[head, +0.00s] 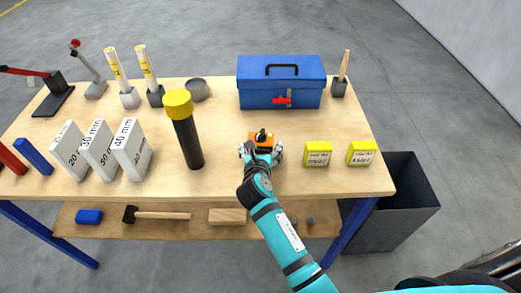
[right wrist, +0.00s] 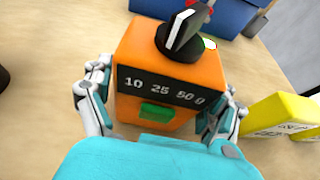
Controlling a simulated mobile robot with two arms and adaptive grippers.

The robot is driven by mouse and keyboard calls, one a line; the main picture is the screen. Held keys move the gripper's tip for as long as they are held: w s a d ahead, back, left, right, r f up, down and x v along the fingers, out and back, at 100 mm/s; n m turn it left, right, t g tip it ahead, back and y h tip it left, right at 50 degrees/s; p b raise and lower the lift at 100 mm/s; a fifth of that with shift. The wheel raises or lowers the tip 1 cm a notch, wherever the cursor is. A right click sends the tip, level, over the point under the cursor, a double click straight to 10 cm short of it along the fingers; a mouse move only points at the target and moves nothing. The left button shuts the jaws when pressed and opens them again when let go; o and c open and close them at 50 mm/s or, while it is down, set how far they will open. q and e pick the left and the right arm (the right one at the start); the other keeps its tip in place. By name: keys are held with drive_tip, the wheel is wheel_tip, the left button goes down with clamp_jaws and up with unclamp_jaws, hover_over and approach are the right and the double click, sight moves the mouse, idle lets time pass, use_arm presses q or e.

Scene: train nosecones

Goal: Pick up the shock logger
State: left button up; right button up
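The shock logger (head: 262,141) is a small orange box with a black knob on top, standing on the wooden table. In the right wrist view the shock logger (right wrist: 158,62) shows a black label reading 10, 25, 50 g and a green patch. My right gripper (head: 261,151) is low at the table, with one finger on each side of the box. In the right wrist view the right gripper's fingers (right wrist: 165,95) look open and very close to the sides; contact is hard to tell. My left gripper is not in view.
A blue toolbox (head: 281,92) stands behind the logger. Two yellow boxes, one nearer (head: 317,154) and one farther right (head: 361,153), stand to its right. A black cylinder with yellow cap (head: 188,140) stands to the left. A dark bin (head: 400,215) is beside the table.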

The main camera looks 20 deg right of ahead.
drive_tip(key=c, duration=1)
